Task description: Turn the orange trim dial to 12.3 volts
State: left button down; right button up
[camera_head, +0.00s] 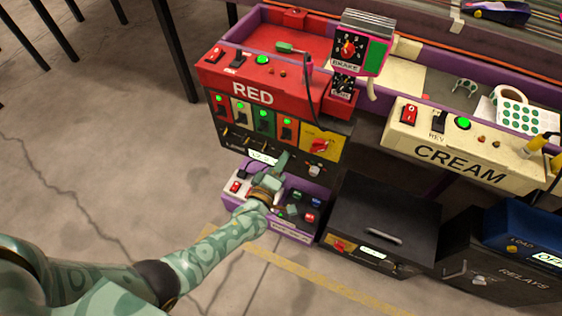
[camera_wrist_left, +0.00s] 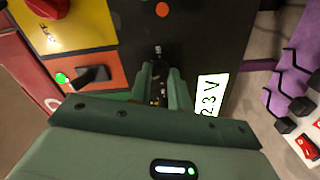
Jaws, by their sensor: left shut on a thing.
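My left gripper (camera_head: 281,164) is at the black lower panel of the RED station (camera_head: 235,143), next to a small white display (camera_head: 261,157). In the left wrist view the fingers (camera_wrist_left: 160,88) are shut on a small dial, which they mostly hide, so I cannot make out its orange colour. The display (camera_wrist_left: 210,95) stands beside the fingers there, turned on its side. I read "2", "3" and "V"; the start of the number is hidden by my gripper. My right gripper is not in view.
A purple box (camera_head: 290,232) with switches stands just below the gripper. A black case (camera_head: 385,215) is to its right. A red knob (camera_head: 319,146) on a yellow plate is near the fingers, as is a black switch (camera_wrist_left: 92,74) on an orange plate.

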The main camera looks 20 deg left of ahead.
pick_arm(q)
jog(key=n, duration=0.3)
jog(key=shift+f, duration=0.15)
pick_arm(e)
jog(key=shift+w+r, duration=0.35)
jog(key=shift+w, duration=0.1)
pick_arm(q)
jog(key=shift+s+n, duration=0.1)
jog(key=shift+n, duration=0.3)
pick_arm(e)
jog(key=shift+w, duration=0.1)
pick_arm(q)
jog(key=c, duration=1.5)
grip_release()
jog(key=shift+c, duration=0.2)
jog(key=shift+o, duration=1.1)
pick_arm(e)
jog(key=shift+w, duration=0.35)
